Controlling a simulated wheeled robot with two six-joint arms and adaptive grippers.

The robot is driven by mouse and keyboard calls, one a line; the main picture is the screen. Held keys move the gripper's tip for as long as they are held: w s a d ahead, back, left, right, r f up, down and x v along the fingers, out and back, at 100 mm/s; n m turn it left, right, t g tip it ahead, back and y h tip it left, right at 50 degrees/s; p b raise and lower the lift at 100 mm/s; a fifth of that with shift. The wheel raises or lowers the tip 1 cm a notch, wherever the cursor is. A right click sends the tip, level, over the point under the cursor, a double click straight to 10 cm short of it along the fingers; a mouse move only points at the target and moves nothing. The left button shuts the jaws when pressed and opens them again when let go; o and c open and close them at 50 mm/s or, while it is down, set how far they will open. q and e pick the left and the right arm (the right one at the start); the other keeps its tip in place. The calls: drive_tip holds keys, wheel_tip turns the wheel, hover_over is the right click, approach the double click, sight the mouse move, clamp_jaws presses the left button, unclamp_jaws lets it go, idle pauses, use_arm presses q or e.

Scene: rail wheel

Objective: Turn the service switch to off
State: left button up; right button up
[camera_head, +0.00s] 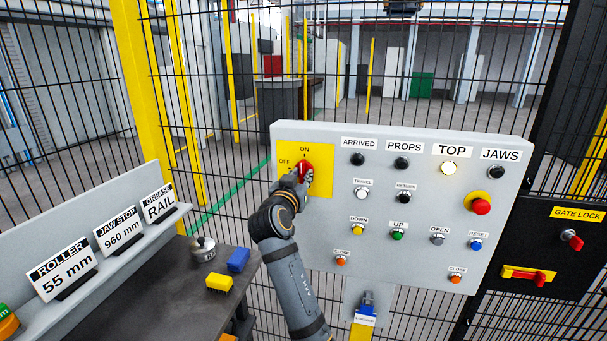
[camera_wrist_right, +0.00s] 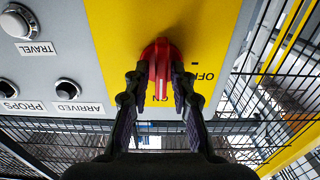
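The service switch (camera_wrist_right: 161,58) is a red knob on a yellow plate (camera_head: 322,186) at the upper left of the grey control panel. The plate has an ON label above the knob and an OFF label to its left in the head view. In the wrist view, which is upside down, the knob's white pointer line points toward ON. My right gripper (camera_head: 301,176) reaches the knob from the lower left and hides part of it. In the wrist view its two fingers (camera_wrist_right: 161,82) are closed in on the knob's two sides. My left gripper is not in view.
The grey panel (camera_head: 400,270) carries several buttons and a red emergency button (camera_head: 481,206). A gate lock (camera_head: 540,250) is at the right. A bench (camera_head: 150,290) at lower left holds a yellow block (camera_head: 219,282) and a blue block (camera_head: 238,260). Mesh fence stands behind.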

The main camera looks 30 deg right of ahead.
clamp_jaws()
drive_tip(key=shift+r+n+p, duration=0.15)
drive_tip(key=shift+n+p, duration=0.45)
drive_tip(key=shift+p, duration=0.1)
drive_tip(key=shift+n+p, duration=1.2)
drive_tip(key=shift+n, duration=0.5)
drive_tip(key=shift+f, duration=0.2)
